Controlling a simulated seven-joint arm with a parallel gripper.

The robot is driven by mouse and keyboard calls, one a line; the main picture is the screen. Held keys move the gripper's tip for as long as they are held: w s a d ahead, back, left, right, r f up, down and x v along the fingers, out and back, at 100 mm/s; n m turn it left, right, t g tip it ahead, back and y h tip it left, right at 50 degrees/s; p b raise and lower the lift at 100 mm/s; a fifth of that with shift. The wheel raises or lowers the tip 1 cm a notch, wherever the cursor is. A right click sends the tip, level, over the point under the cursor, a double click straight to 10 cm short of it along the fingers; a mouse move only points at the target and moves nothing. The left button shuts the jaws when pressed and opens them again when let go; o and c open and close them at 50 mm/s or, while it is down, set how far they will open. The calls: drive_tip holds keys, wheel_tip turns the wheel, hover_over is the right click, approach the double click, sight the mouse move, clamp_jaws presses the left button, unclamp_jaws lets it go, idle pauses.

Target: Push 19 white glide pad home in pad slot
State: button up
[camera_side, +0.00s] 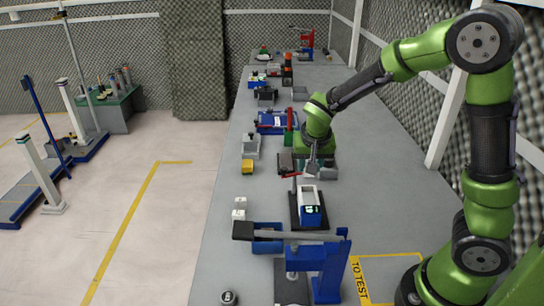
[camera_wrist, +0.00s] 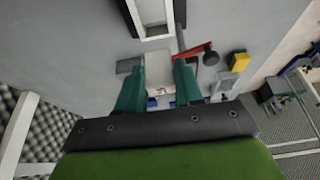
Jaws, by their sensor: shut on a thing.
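My gripper (camera_wrist: 158,78) shows in the wrist view as two teal fingers with a pale, whitish piece (camera_wrist: 157,72) between their tips. I take this piece to be the white glide pad, though it is small and its edges are unclear. In the side view my gripper (camera_side: 313,170) is low over the bench, just behind a white device with a blue end (camera_side: 310,208) on a black base. A red lever (camera_wrist: 196,50) with a dark round knob lies close by the right finger. I cannot make out the pad slot or whether the pad touches it.
A blue press (camera_side: 328,270) with a long grey arm stands at the near end of the grey bench (camera_side: 385,215). A yellow block (camera_side: 248,167) and a small white block (camera_side: 239,208) are at the left edge. A blue fixture (camera_side: 277,122) stands farther back.

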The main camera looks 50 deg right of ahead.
sight(309, 176)
drive_tip(key=shift+f, duration=1.8)
drive_tip(key=shift+f, duration=1.05)
drive_tip(key=o, duration=1.1)
drive_tip(key=v, duration=1.6)
drive_tip(key=shift+r, duration=0.35)
drive_tip(key=shift+a, duration=0.1)
